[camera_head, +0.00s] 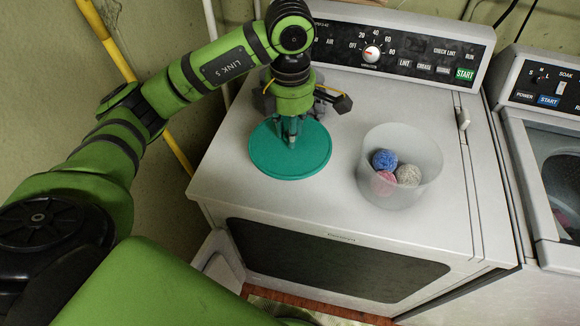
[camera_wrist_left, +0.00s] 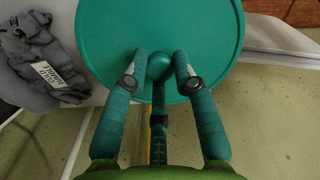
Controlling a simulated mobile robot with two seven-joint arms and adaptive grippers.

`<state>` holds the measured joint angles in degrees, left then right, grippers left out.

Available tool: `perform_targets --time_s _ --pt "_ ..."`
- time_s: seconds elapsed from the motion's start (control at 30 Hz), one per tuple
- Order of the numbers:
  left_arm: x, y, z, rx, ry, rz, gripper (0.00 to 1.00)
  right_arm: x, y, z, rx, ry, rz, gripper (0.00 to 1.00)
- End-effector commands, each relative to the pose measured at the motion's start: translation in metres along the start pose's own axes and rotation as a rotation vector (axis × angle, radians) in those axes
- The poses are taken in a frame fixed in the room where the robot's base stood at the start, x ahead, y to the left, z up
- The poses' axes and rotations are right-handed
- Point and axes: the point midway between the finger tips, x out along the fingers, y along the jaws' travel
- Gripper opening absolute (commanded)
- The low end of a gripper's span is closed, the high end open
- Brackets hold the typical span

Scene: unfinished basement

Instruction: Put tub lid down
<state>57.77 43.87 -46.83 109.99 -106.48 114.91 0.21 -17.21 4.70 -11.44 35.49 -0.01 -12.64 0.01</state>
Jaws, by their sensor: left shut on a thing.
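The tub lid (camera_head: 304,158) is a round teal disc with a small round knob at its middle. In the head view it is low over the left part of the dryer top; I cannot tell whether it touches. My left gripper (camera_head: 291,136) points down and is shut on the lid's knob. In the left wrist view the lid (camera_wrist_left: 211,27) fills the upper middle, and the fingers of the left gripper (camera_wrist_left: 160,72) close on both sides of the knob. A translucent open tub (camera_head: 418,172) stands to the right of the lid, with blue, red and grey balls inside. My right gripper is not in view.
The dryer top (camera_head: 335,205) has free room in front of the lid and tub. A control panel (camera_head: 400,52) rises at the back. A grey crumpled cloth (camera_wrist_left: 38,55) lies beside the lid. A washer (camera_head: 545,130) stands at the right.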

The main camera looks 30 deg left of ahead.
Motion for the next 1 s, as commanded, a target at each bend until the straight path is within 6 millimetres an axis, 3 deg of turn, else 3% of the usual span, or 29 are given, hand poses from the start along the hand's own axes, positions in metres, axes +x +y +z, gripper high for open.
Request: perform_targets --time_s 0.23,0.63,1.0 --pt "0.042 -0.001 -0.002 -0.012 0.005 -0.006 0.00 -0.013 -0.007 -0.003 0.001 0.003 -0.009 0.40" --pt "0.090 -0.002 -0.001 -0.009 0.004 -0.005 0.00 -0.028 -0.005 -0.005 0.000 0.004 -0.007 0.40" --pt "0.099 0.000 0.000 -0.008 0.001 -0.001 0.00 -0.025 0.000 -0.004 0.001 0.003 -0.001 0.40"
